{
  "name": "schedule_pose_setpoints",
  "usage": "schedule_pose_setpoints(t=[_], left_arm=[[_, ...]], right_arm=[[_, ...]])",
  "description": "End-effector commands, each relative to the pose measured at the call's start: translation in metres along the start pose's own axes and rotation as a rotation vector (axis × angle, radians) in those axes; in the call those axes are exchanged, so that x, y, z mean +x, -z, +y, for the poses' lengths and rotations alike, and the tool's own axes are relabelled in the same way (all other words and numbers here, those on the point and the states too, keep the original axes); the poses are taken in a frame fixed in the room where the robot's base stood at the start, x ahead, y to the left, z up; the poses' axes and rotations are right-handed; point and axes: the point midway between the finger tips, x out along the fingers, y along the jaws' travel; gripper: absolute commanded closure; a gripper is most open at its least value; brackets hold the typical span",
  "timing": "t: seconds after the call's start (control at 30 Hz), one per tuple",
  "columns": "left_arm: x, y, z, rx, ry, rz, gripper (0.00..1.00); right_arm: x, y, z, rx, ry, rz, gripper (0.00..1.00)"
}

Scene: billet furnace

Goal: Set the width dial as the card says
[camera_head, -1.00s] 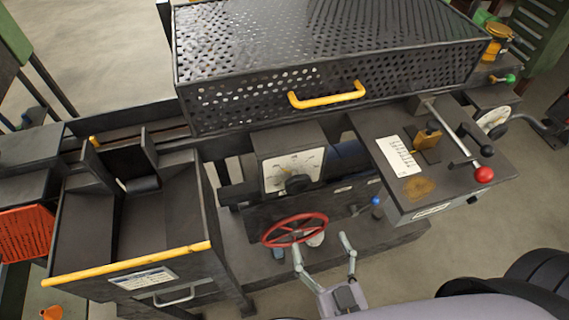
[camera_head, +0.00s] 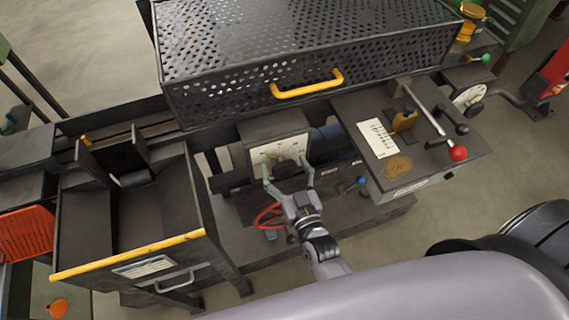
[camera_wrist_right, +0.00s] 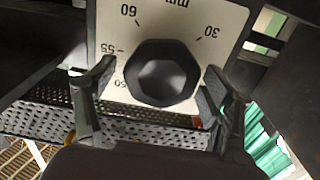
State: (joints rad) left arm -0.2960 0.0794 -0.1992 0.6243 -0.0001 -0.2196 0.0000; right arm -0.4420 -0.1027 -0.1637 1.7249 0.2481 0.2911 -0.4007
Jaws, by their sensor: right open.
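The width dial is a white plate (camera_head: 268,151) with a black knob (camera_head: 287,167), on a dark box below the mesh guard. In the right wrist view its knob (camera_wrist_right: 161,73) is large and dark, and the plate (camera_wrist_right: 205,20) shows "mm", "60", "55" and "30". The knob's pointer cannot be made out. My right gripper (camera_head: 287,175) is open in front of the dial. Its fingers (camera_wrist_right: 158,88) stand either side of the knob, with gaps to it. A white card (camera_head: 378,139) with printed lines lies on the right-hand panel; its text is too small to read. My left gripper is not in view.
A red handwheel (camera_head: 268,215) sits just below the dial, partly behind my right arm. The mesh guard (camera_head: 225,92) with its yellow handle (camera_head: 308,84) overhangs above. A lever with a red ball (camera_head: 457,153) stands on the right panel. A dark chute (camera_head: 160,205) is at left.

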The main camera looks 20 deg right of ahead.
Motion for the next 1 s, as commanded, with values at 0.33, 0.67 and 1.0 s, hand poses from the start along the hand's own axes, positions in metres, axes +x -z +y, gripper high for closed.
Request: schedule_pose_setpoints(t=[0.33, 0.67, 1.0], left_arm=[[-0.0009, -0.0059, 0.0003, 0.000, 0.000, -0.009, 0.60], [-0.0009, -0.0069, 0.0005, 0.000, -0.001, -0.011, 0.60], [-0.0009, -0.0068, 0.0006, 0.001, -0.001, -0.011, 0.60]], right_arm=[[0.0049, -0.0002, 0.0000, 0.000, 0.000, 0.000, 0.25], [0.0047, 0.0000, -0.0001, 0.000, 0.000, 0.000, 0.46], [0.0046, 0.0000, 0.0000, 0.000, 0.000, 0.000, 0.69]])
